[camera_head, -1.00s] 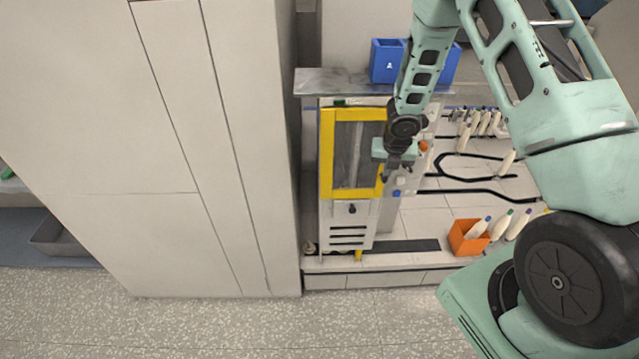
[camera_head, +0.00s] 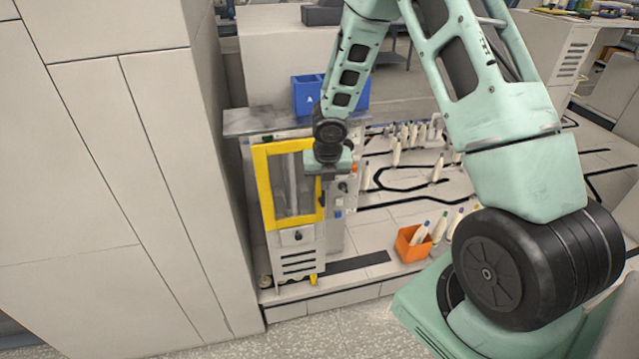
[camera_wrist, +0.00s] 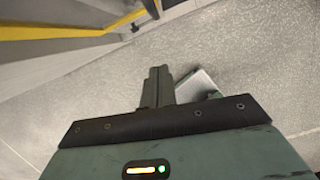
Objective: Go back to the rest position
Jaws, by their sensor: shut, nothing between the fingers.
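My gripper (camera_wrist: 157,85) shows in the wrist view with its two fingers together and nothing between them. It points toward the speckled floor. In the head view my gripper (camera_head: 326,182) hangs at the end of my bent arm, in front of the right side of the yellow-framed machine door (camera_head: 262,190). The door appears shut. I cannot tell from the head view whether the gripper touches the machine.
A tall pale cabinet (camera_head: 120,170) fills the left side. An orange box (camera_head: 410,250) with bobbins stands right of the machine, with several bobbins (camera_head: 396,150) around on the pale surface. A blue bin (camera_head: 306,92) sits behind. Floor (camera_head: 350,335) is clear in front.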

